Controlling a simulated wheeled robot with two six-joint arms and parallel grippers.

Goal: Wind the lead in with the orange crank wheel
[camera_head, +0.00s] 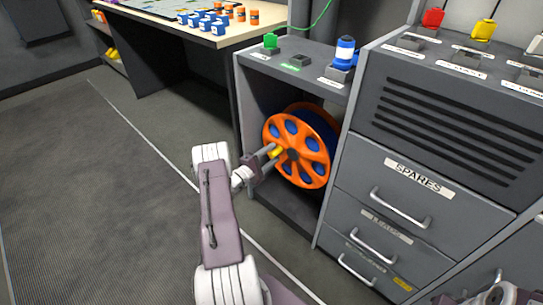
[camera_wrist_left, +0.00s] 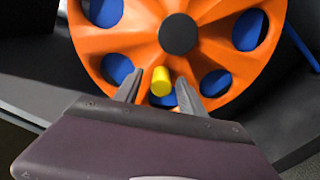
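The orange crank wheel (camera_head: 313,172) stands upright in an open bay of the grey cabinet, with a blue reel behind it. Its short yellow handle (camera_wrist_left: 161,81) sticks out near the rim, below the dark hub (camera_wrist_left: 178,34) in the left wrist view. My left gripper (camera_head: 270,157) is at the wheel's face. Its fingers are open, one on each side of the yellow handle, with a visible gap on both sides in the left wrist view. A thin green lead (camera_head: 318,18) hangs above the cabinet top near a green plug (camera_head: 270,41). My right gripper's fingers do not show.
A blue plug (camera_head: 344,52) stands on the cabinet top. Red (camera_head: 433,18) and yellow (camera_head: 482,30) plugs stand on the higher cabinet at right, above the SPARES drawers (camera_head: 400,197). A table (camera_head: 258,27) with blue and orange pieces is behind. The floor at left is clear.

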